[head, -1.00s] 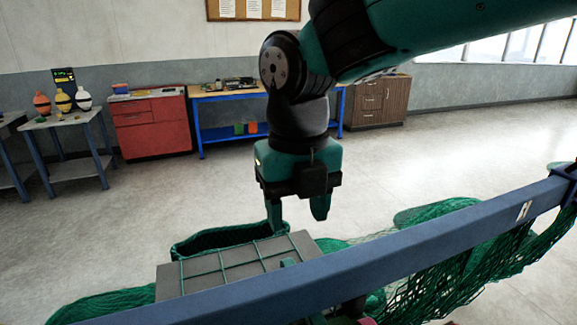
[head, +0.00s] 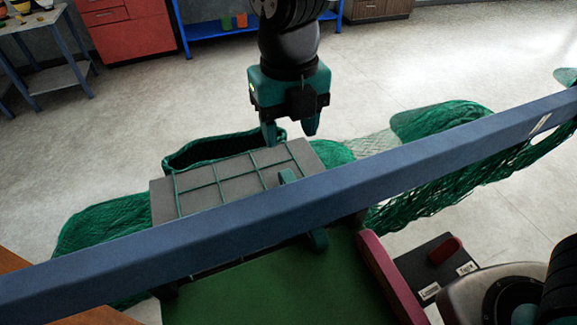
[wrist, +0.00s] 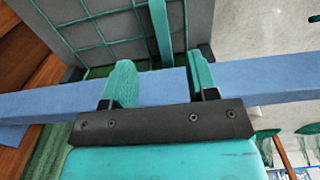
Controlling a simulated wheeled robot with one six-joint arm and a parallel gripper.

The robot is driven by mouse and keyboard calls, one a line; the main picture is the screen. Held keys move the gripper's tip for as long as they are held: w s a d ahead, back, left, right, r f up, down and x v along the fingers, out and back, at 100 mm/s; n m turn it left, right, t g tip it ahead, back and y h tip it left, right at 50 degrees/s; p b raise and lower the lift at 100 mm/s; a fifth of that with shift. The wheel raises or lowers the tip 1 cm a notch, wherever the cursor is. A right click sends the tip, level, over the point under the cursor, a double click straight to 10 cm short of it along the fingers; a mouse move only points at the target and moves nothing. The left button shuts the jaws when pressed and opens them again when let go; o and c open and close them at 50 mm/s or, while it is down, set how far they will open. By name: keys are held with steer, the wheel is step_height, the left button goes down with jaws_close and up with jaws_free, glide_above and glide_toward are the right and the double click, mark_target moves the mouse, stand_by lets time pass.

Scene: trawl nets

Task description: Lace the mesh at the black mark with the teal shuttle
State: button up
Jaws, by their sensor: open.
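The teal shuttle (head: 287,177) lies partly on a grey board, and the blue beam hides its middle. Its near end shows below the beam in the head view, and the wrist view shows another part of it (wrist: 160,28). Green mesh cords (head: 218,175) form a grid over the grey board (head: 195,205). My gripper (head: 290,131) is open and empty, pointing down over the board's far edge. In the wrist view the shuttle appears between the lines of the two spread fingers, apart from them. I cannot make out the black mark.
The blue beam (head: 400,166) crosses diagonally in front of the board. Green netting (head: 100,225) lies on both sides. A green surface (head: 290,285) with a maroon edge bar (head: 388,278) is nearest. A dark panel (head: 430,268) holds a red block (head: 445,250). Open floor lies beyond.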

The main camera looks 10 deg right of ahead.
mark_target(289, 177)
step_height(289, 177, down, 11)
steer(key=shift+f+p, duration=0.1)
steer(key=shift+p, duration=0.8)
steer(key=shift+c, duration=0.4)
jaws_close()
steer(key=shift+w+a+r+p, duration=0.1)
steer(key=shift+w+a+p, duration=0.2)
steer(key=shift+w, duration=0.8)
steer(key=shift+w+a+r+p, duration=0.15)
steer(key=shift+w+a, duration=0.2)
steer(key=shift+w, duration=0.8)
steer(key=shift+w+a+f+p, duration=0.1)
steer(key=shift+w+a+p, duration=0.2)
steer(key=shift+w, duration=0.8)
